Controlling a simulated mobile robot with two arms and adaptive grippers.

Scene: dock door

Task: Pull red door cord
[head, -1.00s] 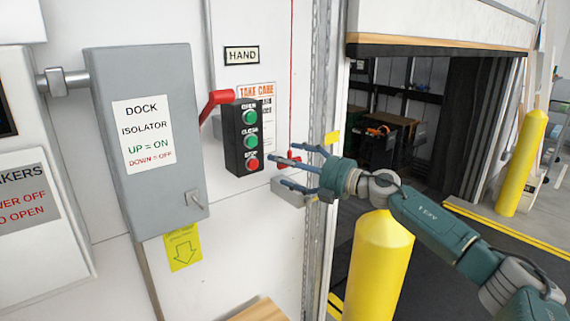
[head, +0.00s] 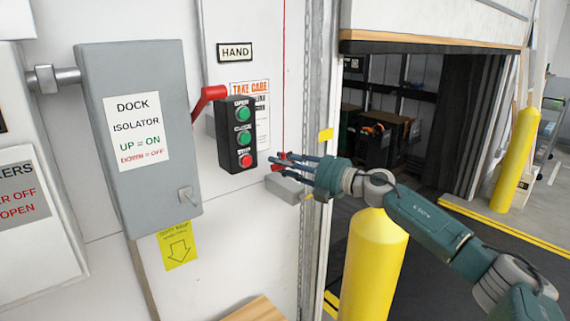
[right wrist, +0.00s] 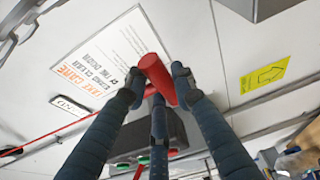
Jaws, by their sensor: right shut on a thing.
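The red door cord (head: 284,80) hangs down the white wall beside the door frame. Its red handle (head: 282,156) is at the fingertips of my right gripper (head: 285,163), partly hidden by them. In the right wrist view the red handle (right wrist: 155,74) lies between the blue-grey fingers of my right gripper (right wrist: 158,90), which are closed on it. The cord (right wrist: 70,132) runs from it to the left edge of that view. My left gripper is not in view.
A black OPEN/CLOSE/STOP button box (head: 238,130) and a red lever (head: 207,98) are left of the cord. A grey isolator box (head: 140,140) is farther left. A small grey box (head: 287,188) sits just below the gripper. A yellow bollard (head: 373,265) stands below my right arm.

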